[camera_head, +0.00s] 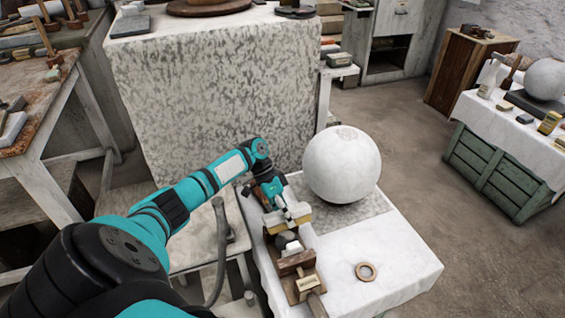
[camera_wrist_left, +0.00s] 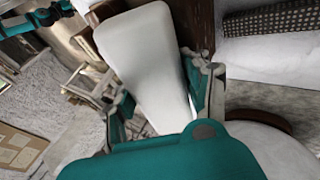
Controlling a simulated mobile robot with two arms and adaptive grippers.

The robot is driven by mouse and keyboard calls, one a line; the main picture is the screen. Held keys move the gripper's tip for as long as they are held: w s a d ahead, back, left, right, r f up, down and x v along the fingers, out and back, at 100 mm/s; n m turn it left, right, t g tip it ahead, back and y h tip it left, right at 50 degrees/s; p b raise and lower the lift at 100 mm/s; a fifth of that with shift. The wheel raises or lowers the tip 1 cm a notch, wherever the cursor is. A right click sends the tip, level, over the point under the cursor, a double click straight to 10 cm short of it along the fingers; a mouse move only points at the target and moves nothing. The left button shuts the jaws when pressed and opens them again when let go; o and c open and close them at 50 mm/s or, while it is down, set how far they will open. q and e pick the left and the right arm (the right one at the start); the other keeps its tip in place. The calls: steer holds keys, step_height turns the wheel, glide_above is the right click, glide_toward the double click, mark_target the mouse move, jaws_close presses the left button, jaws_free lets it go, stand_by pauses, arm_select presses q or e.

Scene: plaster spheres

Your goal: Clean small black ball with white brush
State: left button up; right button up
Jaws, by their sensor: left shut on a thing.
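My left gripper (camera_head: 285,208) reaches in over the front table, just left of a large pale plaster sphere (camera_head: 341,165). It is shut on a white brush: the long white handle (camera_wrist_left: 148,62) lies between the two fingers (camera_wrist_left: 160,108) in the left wrist view, and tan bristles (camera_head: 300,222) show below the fingers in the head view. A gap shows between the brush and the sphere. The sphere has a faint greyish patch on top. I cannot make out a small black ball for certain. My right gripper is not in view.
The sphere rests on a grey speckled patch of the white-topped table (camera_head: 400,262). Wooden blocks (camera_head: 298,265) and small tools lie along its left side, and a tan ring (camera_head: 366,271) near the front. A second pale sphere (camera_head: 546,79) stands on the right table.

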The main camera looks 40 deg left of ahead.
arm_select(q)
steer(key=shift+d+f, duration=0.15)
steer(key=shift+s, duration=0.2)
